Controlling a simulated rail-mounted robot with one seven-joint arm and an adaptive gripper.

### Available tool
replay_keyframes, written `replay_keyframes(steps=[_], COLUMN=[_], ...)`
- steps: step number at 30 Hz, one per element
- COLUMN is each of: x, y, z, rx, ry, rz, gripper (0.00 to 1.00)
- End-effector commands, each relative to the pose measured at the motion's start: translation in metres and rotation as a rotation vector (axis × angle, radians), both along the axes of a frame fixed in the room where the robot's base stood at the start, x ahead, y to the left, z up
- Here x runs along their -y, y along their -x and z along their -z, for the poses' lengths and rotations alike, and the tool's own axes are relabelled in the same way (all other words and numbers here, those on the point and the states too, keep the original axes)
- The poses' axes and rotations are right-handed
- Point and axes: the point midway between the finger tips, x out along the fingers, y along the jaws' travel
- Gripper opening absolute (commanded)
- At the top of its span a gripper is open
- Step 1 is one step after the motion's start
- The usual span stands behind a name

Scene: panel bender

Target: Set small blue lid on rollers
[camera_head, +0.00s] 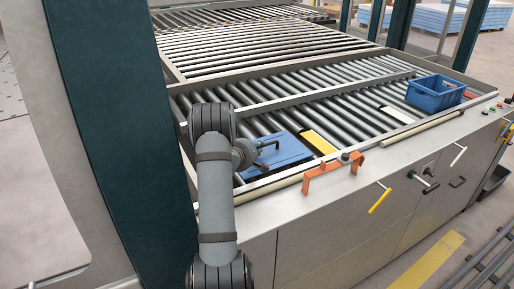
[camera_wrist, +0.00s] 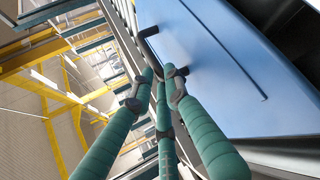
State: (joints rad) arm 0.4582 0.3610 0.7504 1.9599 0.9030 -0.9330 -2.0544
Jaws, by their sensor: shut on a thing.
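The small blue lid (camera_head: 290,152) is at the near left end of the roller bed, beside the front rail. It looks roughly flat; whether it touches the rollers or is slightly above them I cannot tell. In the wrist view its blue face (camera_wrist: 225,50) fills the upper right, with a dark handle (camera_wrist: 149,32) on it. My gripper (camera_head: 268,145) reaches it from the left. Its green fingers (camera_wrist: 163,78) are closed together at the handle, holding the lid. The far side of the handle is hidden by the fingers.
The rollers (camera_head: 345,116) run on to the right of the lid. A yellow strip (camera_head: 319,142) and a blue crate (camera_head: 436,93) lie along them. An orange bracket (camera_head: 325,172) stands on the front ledge. A dark green post (camera_head: 120,130) rises at left.

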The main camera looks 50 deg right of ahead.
Motion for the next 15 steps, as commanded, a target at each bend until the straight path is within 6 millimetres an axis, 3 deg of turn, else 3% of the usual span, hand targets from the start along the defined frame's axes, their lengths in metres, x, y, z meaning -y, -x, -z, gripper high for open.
replay_keyframes(steps=[5, 6, 15], x=[0.0005, 0.0003, 0.0004], y=[0.0001, 0.0003, 0.0003], z=[0.002, 0.0017, 0.0013], rx=[0.0, 0.0, 0.0], ry=[0.001, 0.001, 0.001], rz=[0.0, 0.001, 0.001], gripper=[0.0, 0.16, 0.33])
